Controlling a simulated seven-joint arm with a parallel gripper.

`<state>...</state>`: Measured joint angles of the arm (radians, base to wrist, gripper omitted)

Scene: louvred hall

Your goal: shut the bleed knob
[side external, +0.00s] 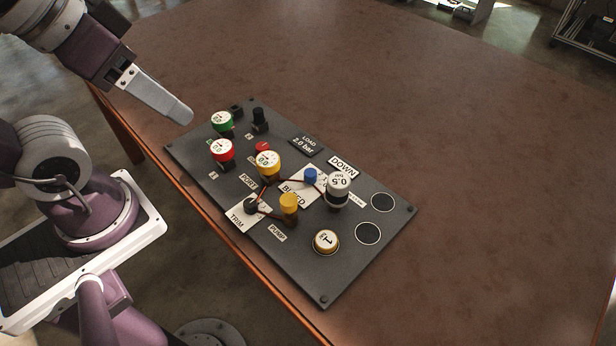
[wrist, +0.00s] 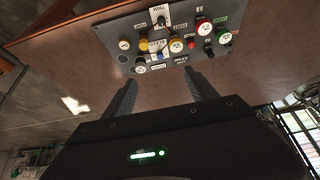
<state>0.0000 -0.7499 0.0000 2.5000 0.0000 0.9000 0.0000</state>
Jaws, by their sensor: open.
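The panel (side external: 370,260) is a dark grey plate lying on the table. A small blue knob (side external: 311,175) stands on the white card marked BLEED (side external: 292,194), near the panel's middle. In the wrist view the blue knob (wrist: 159,56) is small, and which way it is turned cannot be told. My gripper (side external: 184,115) is above the panel's far left end, apart from the knob. In the wrist view my gripper (wrist: 158,78) has its two fingers spread with nothing between them.
Close to the blue knob stand a white-topped 0.5 piece (side external: 339,184), a yellow knob (side external: 289,203) and a yellow gauge (side external: 267,163). A black TRIM knob (side external: 251,204), red gauge (side external: 222,151) and green gauge (side external: 222,122) stand further left. The brown table (side external: 480,130) is clear to the right.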

